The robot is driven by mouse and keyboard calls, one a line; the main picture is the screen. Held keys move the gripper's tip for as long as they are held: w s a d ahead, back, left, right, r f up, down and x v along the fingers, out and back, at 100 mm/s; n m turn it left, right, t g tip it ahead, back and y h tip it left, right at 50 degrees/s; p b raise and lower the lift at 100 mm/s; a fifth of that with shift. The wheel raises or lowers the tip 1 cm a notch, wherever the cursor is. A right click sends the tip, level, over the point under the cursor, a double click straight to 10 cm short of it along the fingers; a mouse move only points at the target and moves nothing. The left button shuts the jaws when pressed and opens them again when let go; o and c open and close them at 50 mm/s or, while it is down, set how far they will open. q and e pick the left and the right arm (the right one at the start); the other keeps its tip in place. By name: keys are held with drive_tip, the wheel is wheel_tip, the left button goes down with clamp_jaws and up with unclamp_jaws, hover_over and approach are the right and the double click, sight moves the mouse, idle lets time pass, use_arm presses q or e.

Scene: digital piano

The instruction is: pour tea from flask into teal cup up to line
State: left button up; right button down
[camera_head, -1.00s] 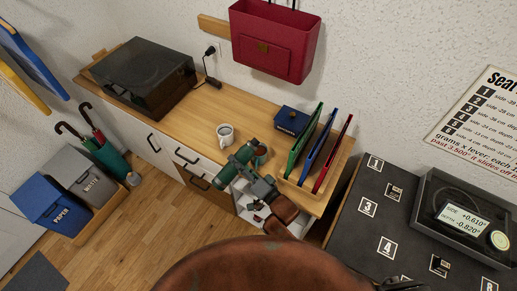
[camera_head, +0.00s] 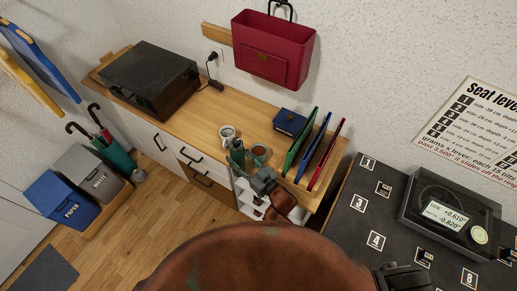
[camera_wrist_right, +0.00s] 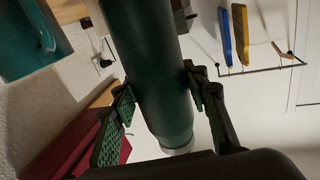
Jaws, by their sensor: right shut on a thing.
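My right gripper (camera_head: 248,172) is shut on the dark green flask (camera_head: 237,153), above the front of the wooden counter. The right wrist view shows the flask (camera_wrist_right: 155,75) between the two fingers of this gripper (camera_wrist_right: 160,110), with a pale end at the bottom of the picture. The teal cup (camera_head: 260,151) stands on the counter just right of the flask, brown inside; its line and exact level are too small to tell. The flask looks near upright and apart from the cup. My left gripper is not in view.
A dark blue box (camera_head: 290,122) and upright green, blue and red folders (camera_head: 322,150) stand to the right. A black record player (camera_head: 150,75) is at the left. The counter between it and the mug is clear.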

sight(241, 153)
drive_tip(key=shift+a+r+p, duration=0.1)
drive_tip(key=shift+r+p, duration=0.25)
drive_tip(key=shift+r, duration=0.15)
wheel_tip(241, 153, up, 6)
drive_tip(key=p, duration=0.5)
drive_tip(key=shift+f, duration=0.35)
